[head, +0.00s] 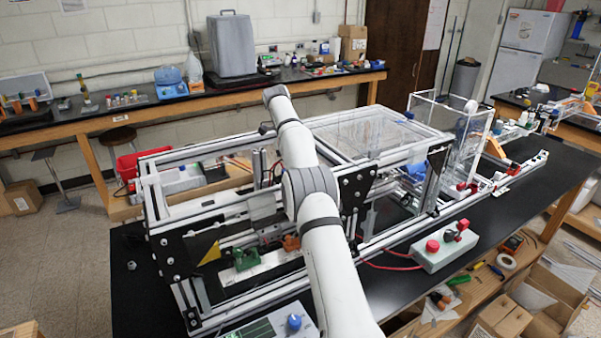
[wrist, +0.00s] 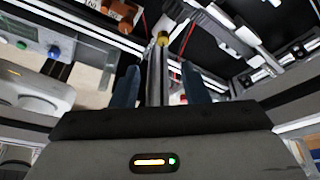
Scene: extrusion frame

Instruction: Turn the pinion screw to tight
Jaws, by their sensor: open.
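A brass-yellow knob (wrist: 163,38) shows in the wrist view at the far end of a grey metal post (wrist: 156,78). I cannot tell for sure whether this knob is the pinion screw, or how tight it is. My gripper (wrist: 160,67) is open, with one dark blue finger on each side of the post. The knob appears beyond the fingertips, and I see no clear contact. In the head view my arm runs across the extrusion frame (head: 205,208), and my gripper is hidden there. No pinion screw can be picked out in the head view.
An orange block (head: 291,243) and a green block (head: 245,260) sit inside the frame's front. A control box with red knobs (head: 445,250) stands right of my arm. A panel with a blue knob (head: 294,322) is at the front edge. Black table (head: 530,205) is clear at right.

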